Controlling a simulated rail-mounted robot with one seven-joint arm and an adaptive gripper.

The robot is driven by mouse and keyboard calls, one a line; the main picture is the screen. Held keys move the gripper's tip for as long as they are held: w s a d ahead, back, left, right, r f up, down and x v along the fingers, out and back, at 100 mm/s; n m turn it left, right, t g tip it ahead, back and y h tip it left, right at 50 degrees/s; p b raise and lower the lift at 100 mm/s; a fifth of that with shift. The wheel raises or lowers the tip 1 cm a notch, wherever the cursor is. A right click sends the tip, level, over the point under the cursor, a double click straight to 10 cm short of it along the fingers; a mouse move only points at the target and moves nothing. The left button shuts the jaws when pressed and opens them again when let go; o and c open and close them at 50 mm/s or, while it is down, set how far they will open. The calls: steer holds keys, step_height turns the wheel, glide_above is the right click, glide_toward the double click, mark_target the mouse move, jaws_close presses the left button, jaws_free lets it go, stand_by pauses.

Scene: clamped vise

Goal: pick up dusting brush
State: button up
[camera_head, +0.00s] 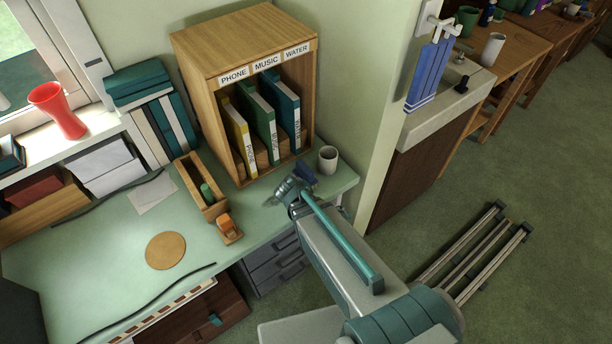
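My gripper (289,190) is over the right end of the pale green desk (105,262), in front of the wooden cabinet. It is small and seen from behind, so I cannot tell whether its fingers are apart. A small dark blue thing (305,172) shows right beside the gripper's far side. I cannot make out whether it is the dusting brush or whether the gripper touches it. No other thing in view is clearly a dusting brush.
A grey cup (327,159) stands just right of the gripper, near the wall corner. The wooden cabinet (184,70) holds several binders. A narrow wooden box (193,187) and an orange-and-wood item (228,230) are to the left. A round cork mat (165,251) lies on the open desk.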

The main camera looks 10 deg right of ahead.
mark_target(307, 167)
steer(key=w+a+r+y+b, duration=0.1)
steer(key=w+r, duration=0.2)
steer(key=w+a+r+t+y, duration=0.1)
steer(key=w+r, duration=0.2)
steer(key=w+a+r+y+b, duration=0.1)
steer(key=w+r+y, duration=0.1)
steer(key=w+r, duration=0.2)
steer(key=shift+t+b, duration=0.3)
steer(key=shift+t, duration=0.1)
steer(key=w+a+r+m+y+b, duration=0.1)
steer(key=w+r, duration=0.1)
steer(key=w+r+t+y+b, duration=0.1)
steer(key=w+r, duration=0.1)
steer(key=w, duration=0.1)
steer(key=w+a+r+m+t+y+b, duration=0.1)
steer(key=w+r, duration=0.1)
steer(key=shift+w+a+r+m+y+b, duration=0.2)
steer(key=shift+a+r+m+y+b, duration=0.1)
steer(key=shift+r+b, duration=0.1)
steer(key=shift+w+a, duration=0.1)
steer(key=shift+f+p, duration=0.4)
steer(key=shift+f, duration=2.2)
steer(key=shift+a+f+p, duration=0.2)
steer(key=shift+f+p, duration=0.2)
steer(key=shift+f, duration=0.9)
steer(key=shift+a+f+p, duration=0.15)
steer(key=shift+f+p, duration=0.2)
steer(key=shift+f, duration=0.95)
steer(key=c, duration=1.4)
